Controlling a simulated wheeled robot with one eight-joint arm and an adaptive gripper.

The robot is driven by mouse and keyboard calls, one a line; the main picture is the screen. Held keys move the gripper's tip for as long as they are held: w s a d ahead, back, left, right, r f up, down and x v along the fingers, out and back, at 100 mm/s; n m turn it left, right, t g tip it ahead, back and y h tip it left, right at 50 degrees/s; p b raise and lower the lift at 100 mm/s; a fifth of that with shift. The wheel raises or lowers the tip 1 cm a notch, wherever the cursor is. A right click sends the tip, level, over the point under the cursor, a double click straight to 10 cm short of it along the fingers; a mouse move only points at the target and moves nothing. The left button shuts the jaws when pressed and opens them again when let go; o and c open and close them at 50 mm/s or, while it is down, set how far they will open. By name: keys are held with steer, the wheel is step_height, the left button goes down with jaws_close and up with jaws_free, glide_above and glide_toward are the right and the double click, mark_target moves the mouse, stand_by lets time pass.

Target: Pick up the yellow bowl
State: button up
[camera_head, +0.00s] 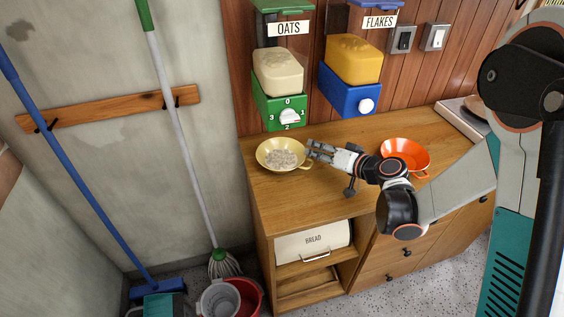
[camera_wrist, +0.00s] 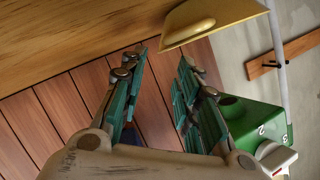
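The yellow bowl (camera_head: 264,163) stands upright on the wooden counter, below the oats dispenser, with pale oats inside and a small handle on its right. In the wrist view the bowl (camera_wrist: 228,14) is at the top right, partly cut off, its handle toward my fingers. My gripper (camera_head: 315,150) is just right of the bowl, close to its rim and handle. In the wrist view my gripper (camera_wrist: 163,60) is open, its two fingers well apart with nothing between them. Whether a fingertip touches the bowl cannot be told.
The green oats dispenser (camera_head: 275,104) hangs on the panelled wall behind the bowl, with the blue flakes dispenser (camera_head: 347,93) beside it. An orange bowl (camera_head: 420,172) stands right of my gripper, partly behind my arm. Counter (camera_head: 283,205) in front of the yellow bowl is clear.

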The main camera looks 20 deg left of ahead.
mark_target(285, 159)
steer(key=shift+x, duration=1.2)
steer(key=b+x, duration=0.3)
steer(key=x, duration=0.2)
steer(key=shift+a+f, duration=0.1)
steer(key=shift+a, duration=0.05)
jaws_close()
